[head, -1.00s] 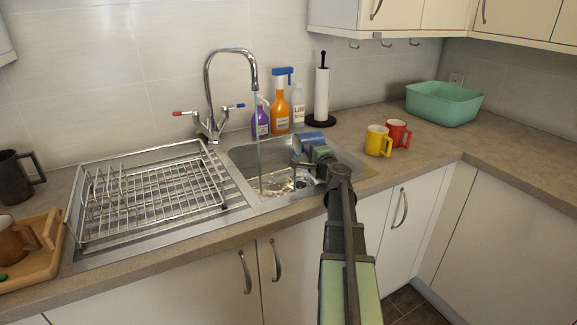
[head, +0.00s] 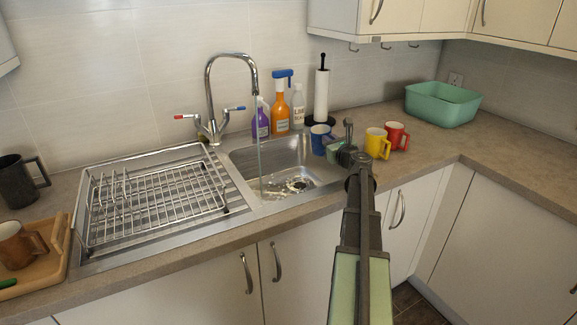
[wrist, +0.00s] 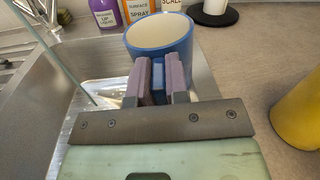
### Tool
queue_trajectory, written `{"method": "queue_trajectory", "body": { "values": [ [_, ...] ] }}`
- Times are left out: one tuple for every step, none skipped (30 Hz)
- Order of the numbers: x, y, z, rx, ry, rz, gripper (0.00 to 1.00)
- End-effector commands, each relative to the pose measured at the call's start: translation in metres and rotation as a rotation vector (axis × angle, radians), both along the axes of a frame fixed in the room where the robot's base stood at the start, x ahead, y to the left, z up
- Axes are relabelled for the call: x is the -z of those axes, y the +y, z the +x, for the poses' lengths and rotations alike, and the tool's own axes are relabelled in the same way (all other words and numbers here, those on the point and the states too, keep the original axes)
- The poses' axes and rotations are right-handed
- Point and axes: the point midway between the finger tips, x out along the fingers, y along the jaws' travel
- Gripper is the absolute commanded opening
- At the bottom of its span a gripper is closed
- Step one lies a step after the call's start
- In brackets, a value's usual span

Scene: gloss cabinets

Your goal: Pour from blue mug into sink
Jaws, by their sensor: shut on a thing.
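The blue mug (head: 320,138) is upright at the right edge of the sink, beside the counter behind it. In the wrist view the blue mug (wrist: 160,40) shows its pale inside, which looks empty. My gripper (wrist: 158,80) is shut on the mug's handle, with a pad on each side of it. In the head view my gripper (head: 336,150) partly hides the mug. The sink (head: 280,160) is a steel basin with some water in the bottom. A stream runs into it from the tap (head: 210,85). I cannot tell whether the mug touches the counter.
A yellow mug (head: 376,143) and a red mug (head: 396,135) stand close to the right of my gripper. Spray bottles (head: 282,105) and a paper towel holder (head: 321,95) stand behind. A dish rack (head: 150,190) is left of the sink.

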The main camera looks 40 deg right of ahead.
Motion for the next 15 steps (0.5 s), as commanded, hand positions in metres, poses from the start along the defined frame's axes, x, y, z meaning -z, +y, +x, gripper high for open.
{"method": "queue_trajectory", "body": {
  "values": [
    [0.0036,-0.0099,-0.0013,0.002,-0.014,0.058,0.0],
    [0.0043,-0.0144,-0.0026,0.003,-0.023,0.094,0.0],
    [0.0043,-0.0168,-0.0035,0.002,-0.03,0.124,0.0],
    [0.0036,-0.0158,-0.0037,0.001,-0.031,0.128,0.0],
    [0.0031,-0.0149,-0.0038,0.0,-0.031,0.126,0.0],
    [0.003,-0.0147,-0.0039,0.0,-0.03,0.125,0.0],
    [0.0031,-0.0146,-0.0038,0.001,-0.03,0.124,0.0],
    [0.003,-0.0146,-0.0038,0.001,-0.03,0.124,0.0],
    [0.003,-0.0145,-0.0038,0.001,-0.03,0.123,0.0],
    [0.003,-0.0145,-0.0038,0.001,-0.03,0.123,0.0],
    [0.003,-0.0145,-0.0038,0.001,-0.03,0.123,0.0],
    [0.003,-0.0144,-0.0038,0.001,-0.03,0.122,0.0],
    [0.003,-0.0144,-0.0038,0.001,-0.03,0.122,0.0],
    [0.0028,-0.0144,-0.0037,0.001,-0.03,0.122,0.0],
    [0.0017,-0.0145,-0.0037,0.001,-0.03,0.122,0.0]
  ]
}}
